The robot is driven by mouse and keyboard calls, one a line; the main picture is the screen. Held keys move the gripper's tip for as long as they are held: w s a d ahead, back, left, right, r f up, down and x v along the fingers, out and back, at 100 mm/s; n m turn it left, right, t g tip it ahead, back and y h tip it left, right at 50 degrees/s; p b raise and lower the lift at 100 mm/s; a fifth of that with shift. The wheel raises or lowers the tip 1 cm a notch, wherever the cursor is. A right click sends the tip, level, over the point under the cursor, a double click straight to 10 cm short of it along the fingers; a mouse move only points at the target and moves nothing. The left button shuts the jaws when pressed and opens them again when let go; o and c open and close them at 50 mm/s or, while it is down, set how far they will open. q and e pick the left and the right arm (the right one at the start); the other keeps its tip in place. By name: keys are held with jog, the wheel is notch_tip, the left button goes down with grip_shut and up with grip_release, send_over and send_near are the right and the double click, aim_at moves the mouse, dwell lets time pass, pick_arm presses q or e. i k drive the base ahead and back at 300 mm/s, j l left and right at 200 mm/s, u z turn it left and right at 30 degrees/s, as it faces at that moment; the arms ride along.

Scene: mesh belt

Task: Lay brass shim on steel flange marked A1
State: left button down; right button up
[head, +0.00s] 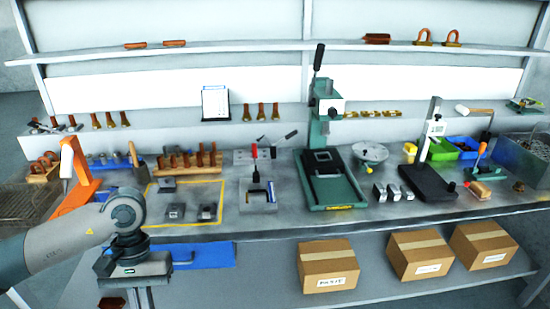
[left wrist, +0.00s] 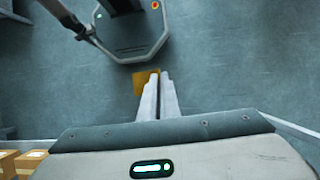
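My left gripper (left wrist: 158,76) points down in front of the bench, low at the left of the head view. Its fingers are close together, with a small flat brass-coloured piece, the shim (left wrist: 143,83), at their tips. It sticks out to the left of the fingers in the left wrist view. In the head view the fingertips are cut off by the lower edge. Three dark steel pieces sit inside a yellow outline on the bench: one at the back left (head: 168,185), one at the front left (head: 174,211) and one at the front right (head: 207,211). I cannot read any A1 mark. My right gripper is out of view.
An orange stand (head: 78,172) rises at the bench's left, beside my arm. A row of copper-coloured pieces in a holder (head: 188,161) stands behind the outlined area. A green press (head: 325,165) stands mid-bench. Below are a blue bin (head: 205,256) and cardboard boxes (head: 327,268).

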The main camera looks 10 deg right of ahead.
aim_at(528, 102)
jog(key=z, duration=1.7)
jog(key=i+l, duration=0.45)
jog(key=i, duration=0.15)
jog(key=i+l, duration=0.4)
jog(key=i, duration=0.2)
jog(key=i+l, duration=0.45)
jog(key=i, duration=0.15)
jog(key=i+l, duration=0.45)
jog(key=i, duration=0.15)
jog(key=i+l, duration=0.45)
jog(key=i, duration=0.15)
